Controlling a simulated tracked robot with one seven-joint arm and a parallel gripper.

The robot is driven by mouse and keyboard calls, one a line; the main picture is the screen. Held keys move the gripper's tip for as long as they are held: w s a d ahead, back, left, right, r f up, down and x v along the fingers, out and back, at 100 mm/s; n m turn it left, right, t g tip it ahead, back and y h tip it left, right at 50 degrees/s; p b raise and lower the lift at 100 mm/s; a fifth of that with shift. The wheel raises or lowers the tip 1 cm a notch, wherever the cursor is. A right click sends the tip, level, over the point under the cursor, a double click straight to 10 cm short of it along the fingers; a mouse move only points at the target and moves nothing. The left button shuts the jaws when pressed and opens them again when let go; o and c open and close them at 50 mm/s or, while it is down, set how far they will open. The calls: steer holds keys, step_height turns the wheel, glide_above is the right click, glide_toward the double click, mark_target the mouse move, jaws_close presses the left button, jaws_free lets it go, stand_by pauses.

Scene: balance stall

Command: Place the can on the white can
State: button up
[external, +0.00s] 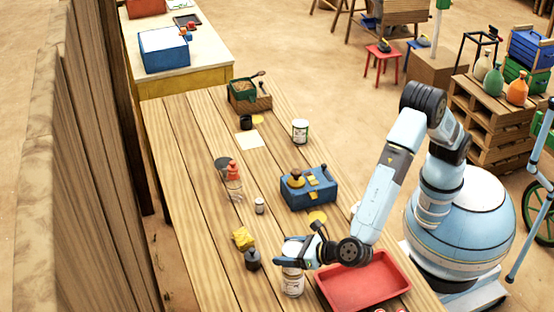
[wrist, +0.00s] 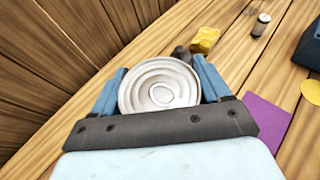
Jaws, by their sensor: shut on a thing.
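My gripper (external: 293,256) is shut on a can (external: 292,283) near the front of the wooden table, left of the red tray. The can is upright, pale with a coloured label. In the wrist view its round, ridged whitish top (wrist: 160,85) sits between the two blue fingers of my gripper (wrist: 160,88). I cannot tell whether its base touches the table. Another white can (external: 300,132) with a dark label stands upright farther back, right of the white paper, well apart from my gripper. Its top looks clear.
A red tray (external: 362,283) lies right of my gripper. A yellow lump (external: 243,238) and a dark weight (external: 252,259) are close by on the left. A blue box (external: 309,190), a small can (external: 259,206) and a jar with red pieces (external: 233,180) stand between the cans.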

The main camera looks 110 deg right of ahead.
steer(key=shift+f, duration=0.15)
steer(key=o, duration=1.3)
steer(key=shift+f, duration=0.1)
steer(key=v, duration=1.2)
